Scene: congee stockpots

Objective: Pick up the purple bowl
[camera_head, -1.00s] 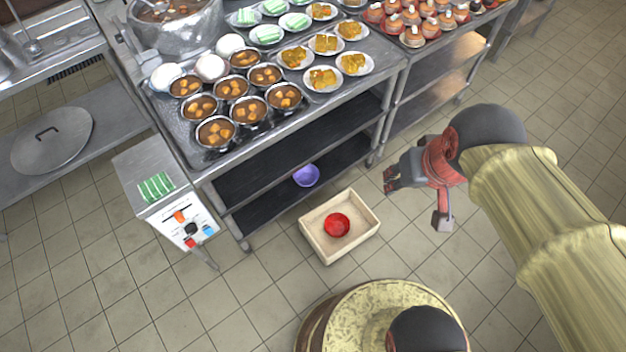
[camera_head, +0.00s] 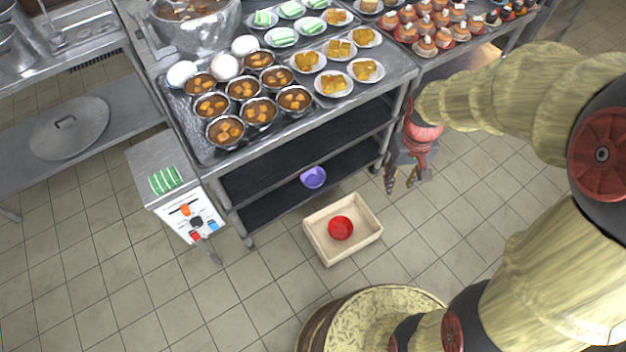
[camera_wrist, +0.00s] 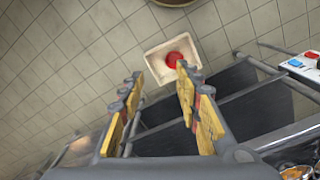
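The purple bowl (camera_head: 313,177) sits on the lowest shelf of the metal cart, near its front edge, in the head view. I cannot make it out in the wrist view. My gripper (camera_head: 401,186) is to the right of the bowl, in front of the cart's right leg, with its fingers pointing down. In the wrist view my gripper (camera_wrist: 158,92) has its two fingers spread apart with nothing between them. The gripper and bowl are well apart.
A wooden crate (camera_head: 311,232) with a red bowl (camera_head: 340,228) in it stands on the floor before the cart. The cart's top (camera_head: 290,75) is full of soup bowls and plates. A control box (camera_head: 187,219) stands at the left. Floor right of the crate is clear.

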